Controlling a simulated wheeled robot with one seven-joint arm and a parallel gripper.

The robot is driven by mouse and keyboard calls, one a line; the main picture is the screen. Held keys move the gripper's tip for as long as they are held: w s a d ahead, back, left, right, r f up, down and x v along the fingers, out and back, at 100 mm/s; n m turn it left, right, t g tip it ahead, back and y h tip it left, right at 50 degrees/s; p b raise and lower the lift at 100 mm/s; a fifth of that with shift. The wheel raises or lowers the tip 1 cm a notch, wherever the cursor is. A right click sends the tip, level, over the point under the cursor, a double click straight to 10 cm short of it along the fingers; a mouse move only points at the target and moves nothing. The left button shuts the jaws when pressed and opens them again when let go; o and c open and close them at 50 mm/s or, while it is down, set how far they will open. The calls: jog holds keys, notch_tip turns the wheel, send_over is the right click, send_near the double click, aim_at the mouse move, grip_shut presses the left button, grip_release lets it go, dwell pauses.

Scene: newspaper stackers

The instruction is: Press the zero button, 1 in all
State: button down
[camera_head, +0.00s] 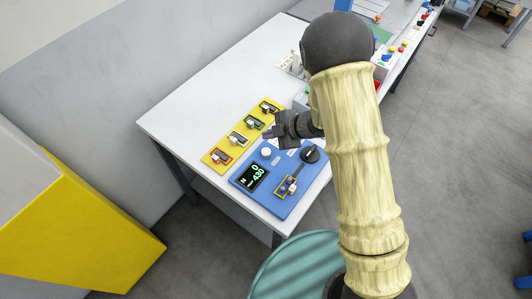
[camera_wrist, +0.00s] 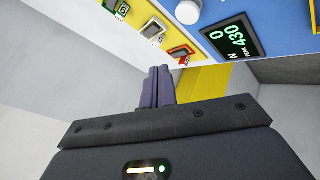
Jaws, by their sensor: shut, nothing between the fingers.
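A blue panel (camera_head: 284,207) lies on the white table. On it is a white round button (camera_head: 266,152), which also shows at the top of the wrist view (camera_wrist: 188,12); I cannot read its label. Beside it a dark display (camera_head: 252,177) shows a green 0 and 430 with N; it also shows in the wrist view (camera_wrist: 231,37). My gripper (camera_head: 268,133) is shut and empty, above the table just behind the white button in the head view. In the wrist view the closed fingers (camera_wrist: 157,86) are apart from the button.
A yellow strip (camera_head: 220,152) with several small framed fixtures lies left of the blue panel. A black knob (camera_head: 310,154) and an orange-framed fixture (camera_head: 287,187) sit on the panel. A yellow-and-grey box (camera_head: 95,230) stands left of the table (camera_head: 190,110). The table's left part is clear.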

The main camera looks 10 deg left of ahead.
aim_at(270, 152)
jog(key=shift+f+b, duration=2.05)
jog(key=shift+f, duration=0.95)
jog(key=shift+f, duration=0.4)
jog(key=shift+f+b, duration=0.5)
jog(key=shift+b, duration=0.15)
jog(key=shift+r, duration=0.1)
dwell(0.4)
jog(key=shift+r+p, duration=0.8)
notch_tip(270, 152, up, 5)
jog(key=p, duration=0.4)
jog(key=shift+r, duration=0.1)
